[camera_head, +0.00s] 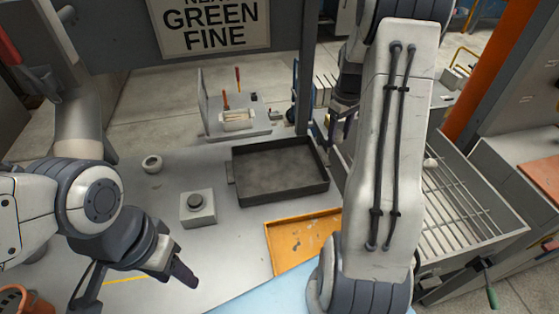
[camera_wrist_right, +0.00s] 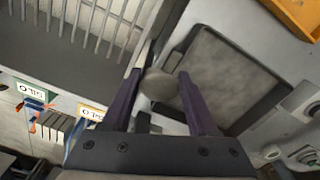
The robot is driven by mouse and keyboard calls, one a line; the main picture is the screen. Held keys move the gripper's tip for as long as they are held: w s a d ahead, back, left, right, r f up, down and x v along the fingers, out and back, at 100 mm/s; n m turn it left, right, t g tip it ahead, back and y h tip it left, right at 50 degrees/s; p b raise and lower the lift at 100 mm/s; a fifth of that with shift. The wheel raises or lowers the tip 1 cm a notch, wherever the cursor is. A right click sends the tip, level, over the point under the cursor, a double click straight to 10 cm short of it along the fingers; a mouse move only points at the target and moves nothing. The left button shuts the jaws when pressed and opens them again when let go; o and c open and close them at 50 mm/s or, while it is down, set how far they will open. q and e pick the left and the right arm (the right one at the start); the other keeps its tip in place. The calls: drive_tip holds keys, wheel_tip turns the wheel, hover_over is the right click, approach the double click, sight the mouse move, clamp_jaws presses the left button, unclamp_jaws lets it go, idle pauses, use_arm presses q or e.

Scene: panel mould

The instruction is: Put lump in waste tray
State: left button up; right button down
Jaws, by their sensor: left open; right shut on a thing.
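A rounded grey-brown lump (camera_wrist_right: 158,85) sits between the fingertips of my right gripper (camera_wrist_right: 160,92) in the right wrist view, and the gripper is shut on it. In the head view this gripper (camera_head: 342,122) is mostly behind my forearm, near the right side of a dark tray, and the lump cannot be made out. The dark rectangular tray (camera_head: 322,186) has a flat grey surface inside; it also shows in the wrist view (camera_wrist_right: 285,92). I cannot tell which tray is the waste tray. My left gripper (camera_head: 135,285) is open and empty at the lower left.
An orange tray (camera_head: 285,262) lies in front of the dark tray. A barred grate box (camera_head: 490,243) stands at the right, with a small pale piece (camera_head: 430,163) on it.

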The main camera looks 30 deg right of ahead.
drive_tip(key=p, duration=0.3)
hover_over(298, 171)
wheel_tip(298, 171, down, 6)
drive_tip(key=shift+w+f, duration=0.15)
wheel_tip(298, 171, down, 4)
drive_tip(key=shift+r+p, duration=0.1)
drive_tip(key=shift+p, duration=0.5)
drive_tip(key=shift+f, duration=0.2)
drive_tip(key=shift+f, duration=0.2)
drive_tip(key=shift+c, duration=0.9)
unclamp_jaws()
drive_tip(key=shift+r, duration=0.15)
